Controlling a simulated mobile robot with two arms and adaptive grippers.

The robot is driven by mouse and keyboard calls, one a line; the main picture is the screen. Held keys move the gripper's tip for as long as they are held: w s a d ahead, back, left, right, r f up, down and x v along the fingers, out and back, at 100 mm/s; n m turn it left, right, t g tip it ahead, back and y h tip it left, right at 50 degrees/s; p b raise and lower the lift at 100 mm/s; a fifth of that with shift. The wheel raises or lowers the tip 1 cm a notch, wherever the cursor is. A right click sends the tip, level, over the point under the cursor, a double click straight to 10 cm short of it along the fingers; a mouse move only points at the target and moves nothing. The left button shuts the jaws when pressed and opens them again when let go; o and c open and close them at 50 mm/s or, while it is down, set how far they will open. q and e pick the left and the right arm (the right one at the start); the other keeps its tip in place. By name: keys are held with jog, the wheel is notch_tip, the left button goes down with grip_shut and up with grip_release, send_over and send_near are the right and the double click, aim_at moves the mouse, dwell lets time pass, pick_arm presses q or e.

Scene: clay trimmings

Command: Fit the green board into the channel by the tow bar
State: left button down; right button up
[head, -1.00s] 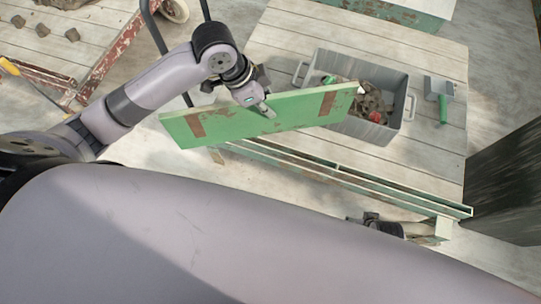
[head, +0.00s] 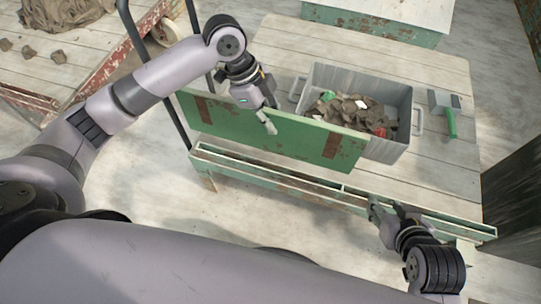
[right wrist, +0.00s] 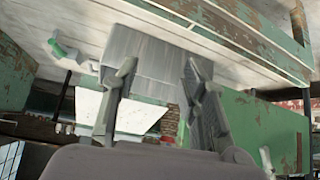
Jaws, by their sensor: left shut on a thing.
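The green board (head: 270,134), with two rusty brown bands, is held on edge above the cart's near side. My left gripper (head: 268,122) is shut on its upper edge near the middle. The narrow channel (head: 270,178) runs along the cart's near edge, just below the board; the board looks clear of it. A black bar (head: 140,40) rises at the cart's left end and may be the tow bar. My right gripper (head: 382,212) is at the channel's right half. In the right wrist view its fingers (right wrist: 157,82) are apart, with the board (right wrist: 255,125) to the right.
A grey bin (head: 400,110) with clay scraps stands on the cart's planks (head: 440,170) behind the board. A green-handled scraper (head: 449,120) lies right of it. A dark block (head: 515,185) stands off the right end. Another table (head: 70,60) with clay lumps is at upper left.

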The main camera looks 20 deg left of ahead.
pick_arm(q)
jog(key=b, duration=0.2)
send_over(269, 150)
jog(key=f, duration=0.5)
jog(key=shift+w+d+f, duration=0.2)
jog(key=shift+w+f, duration=0.05)
jog(key=shift+w, duration=0.15)
pick_arm(e)
jog(key=w+a+r+t+y, duration=0.2)
jog(key=w+a+r+t, duration=0.1)
jog(key=w+r+t, duration=0.25)
pick_arm(q)
notch_tip(269, 150, down, 6)
jog(key=shift+r+b, duration=0.25)
jog(key=shift+b, duration=0.55)
jog(key=shift+f, duration=0.25)
notch_tip(269, 150, down, 3)
jog(key=shift+f+b, duration=0.1)
jog(key=shift+b, duration=0.6)
jog(key=shift+f, duration=0.15)
pick_arm(e)
notch_tip(269, 150, up, 16)
jog(key=w+a+t+y, duration=0.1)
jog(key=a+t+y, duration=0.1)
jog(key=t, duration=0.7)
jog(key=shift+w+n+y, duration=0.25)
jog(key=shift+n+y, duration=0.15)
